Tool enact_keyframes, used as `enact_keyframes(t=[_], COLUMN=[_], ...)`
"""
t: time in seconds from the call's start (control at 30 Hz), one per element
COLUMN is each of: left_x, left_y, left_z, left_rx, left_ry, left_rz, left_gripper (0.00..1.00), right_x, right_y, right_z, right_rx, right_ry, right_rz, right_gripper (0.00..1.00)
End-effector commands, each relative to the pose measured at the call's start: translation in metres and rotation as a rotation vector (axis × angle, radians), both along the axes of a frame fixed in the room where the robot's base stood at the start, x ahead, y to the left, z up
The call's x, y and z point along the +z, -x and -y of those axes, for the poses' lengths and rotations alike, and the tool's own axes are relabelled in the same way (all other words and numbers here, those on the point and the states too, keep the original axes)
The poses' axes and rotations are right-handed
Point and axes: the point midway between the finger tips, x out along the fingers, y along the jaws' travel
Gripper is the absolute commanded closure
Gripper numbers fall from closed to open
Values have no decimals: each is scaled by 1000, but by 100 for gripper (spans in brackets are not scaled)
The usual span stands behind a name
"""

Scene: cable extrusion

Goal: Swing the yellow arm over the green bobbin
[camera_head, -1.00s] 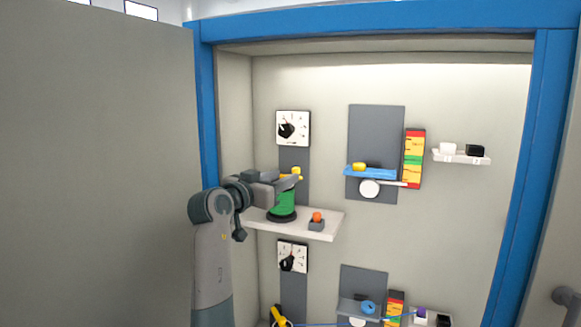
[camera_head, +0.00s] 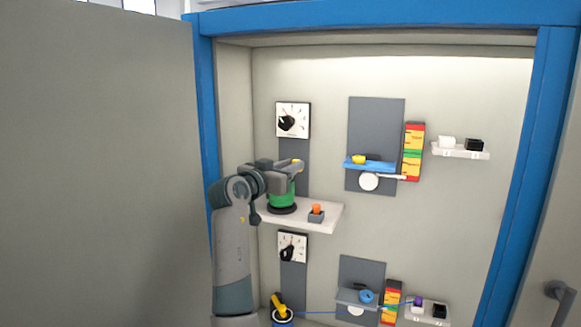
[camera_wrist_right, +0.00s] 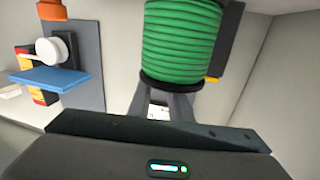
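The green bobbin (camera_head: 283,194) stands upright on a black base on the pale upper left shelf (camera_head: 325,216). In the right wrist view it (camera_wrist_right: 182,40) fills the upper middle, seen upside down, with a dark end below the green coils. My right gripper (camera_head: 298,167) is at the top of the bobbin and covers much of the holder there. Its two grey fingers (camera_wrist_right: 167,104) show a gap between them; their tips are hidden behind the bobbin's end. A small yellow piece (camera_wrist_right: 213,79), perhaps part of the yellow arm, shows beside the bobbin, outside the fingers. My left gripper is out of view.
An orange knob on a grey block (camera_head: 316,213) sits right of the bobbin. A dial (camera_head: 293,119) is above and another (camera_head: 293,247) below. A blue shelf (camera_head: 370,165) stands further right. The cabinet door (camera_head: 95,160) bounds the left side.

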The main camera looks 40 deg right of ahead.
Motion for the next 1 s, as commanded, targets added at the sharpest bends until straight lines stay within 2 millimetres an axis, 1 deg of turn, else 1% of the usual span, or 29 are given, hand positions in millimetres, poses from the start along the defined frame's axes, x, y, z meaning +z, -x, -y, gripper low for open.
enact_keyframes(t=[0.17, 0.4, 0.5, 0.83, 0.87, 0.9, 0.93, 1.0], left_x=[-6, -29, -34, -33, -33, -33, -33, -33], left_y=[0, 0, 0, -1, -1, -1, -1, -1], left_z=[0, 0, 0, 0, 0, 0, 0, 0], left_rx=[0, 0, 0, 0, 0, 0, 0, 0], left_ry=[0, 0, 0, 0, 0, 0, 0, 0], left_rz=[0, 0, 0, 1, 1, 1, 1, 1], left_gripper=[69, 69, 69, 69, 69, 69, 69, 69], right_x=[-2, -5, -3, 0, 0, 0, 0, 0], right_y=[0, -2, -1, 0, 0, 0, 0, 0], right_z=[-1, -7, -10, -11, -11, -11, -11, -11], right_rx=[-13, -94, -124, -136, -136, -136, -136, -136], right_ry=[-1, -3, -2, 0, -1, -1, -1, -1], right_rz=[0, 0, 0, 0, 1, 1, 1, 1], right_gripper=[100, 100, 100, 100, 80, 70, 63, 63])
